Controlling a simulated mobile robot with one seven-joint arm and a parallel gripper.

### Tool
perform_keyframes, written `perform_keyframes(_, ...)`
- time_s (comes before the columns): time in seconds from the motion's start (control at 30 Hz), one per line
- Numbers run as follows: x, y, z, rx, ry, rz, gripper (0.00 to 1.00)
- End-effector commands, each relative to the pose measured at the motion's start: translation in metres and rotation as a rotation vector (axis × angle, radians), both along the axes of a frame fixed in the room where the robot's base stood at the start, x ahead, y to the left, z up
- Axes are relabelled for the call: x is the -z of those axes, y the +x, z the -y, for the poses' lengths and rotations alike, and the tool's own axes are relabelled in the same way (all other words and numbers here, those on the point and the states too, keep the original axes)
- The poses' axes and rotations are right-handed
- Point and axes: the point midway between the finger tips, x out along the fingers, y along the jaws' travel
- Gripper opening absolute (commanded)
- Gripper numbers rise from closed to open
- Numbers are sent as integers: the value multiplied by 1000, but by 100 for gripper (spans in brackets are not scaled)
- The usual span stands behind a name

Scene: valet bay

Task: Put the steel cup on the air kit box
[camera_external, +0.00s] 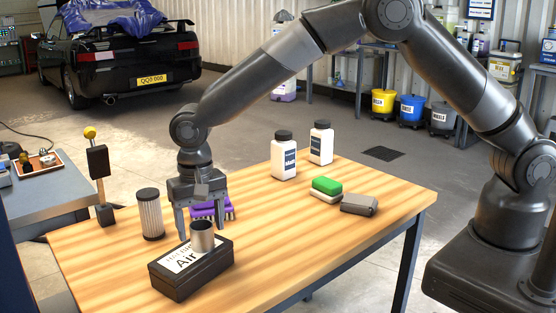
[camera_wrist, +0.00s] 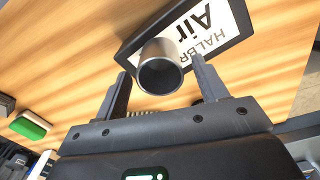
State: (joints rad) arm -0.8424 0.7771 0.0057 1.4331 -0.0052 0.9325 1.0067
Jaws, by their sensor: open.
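The steel cup (camera_external: 202,236) appears to stand upright on top of the dark air kit box (camera_external: 190,282), near the box's back edge. In the wrist view the cup (camera_wrist: 160,72) shows its open mouth, with the box's white "Air" label (camera_wrist: 208,28) beyond it. My gripper (camera_external: 201,231) points down over the back side of the box. Its fingers are spread wide, one on each side of the cup in the wrist view (camera_wrist: 160,68), with gaps showing. The cup's far side and exact base contact are hidden.
A purple brush (camera_external: 228,210) lies just behind my gripper. A ribbed filter cylinder (camera_external: 150,214) stands left of it. Two white bottles (camera_external: 284,161), a green-topped sponge (camera_external: 326,187) and a grey block (camera_external: 359,204) are farther right. The table's right front is clear.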

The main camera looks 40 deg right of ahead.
Motion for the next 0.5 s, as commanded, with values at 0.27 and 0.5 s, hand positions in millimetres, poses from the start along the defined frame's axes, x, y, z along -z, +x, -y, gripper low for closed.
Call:
perform_keyframes(0.27,-61,1,-1,0,4,4,66)
perform_keyframes(0.5,-100,0,0,0,2,2,66)
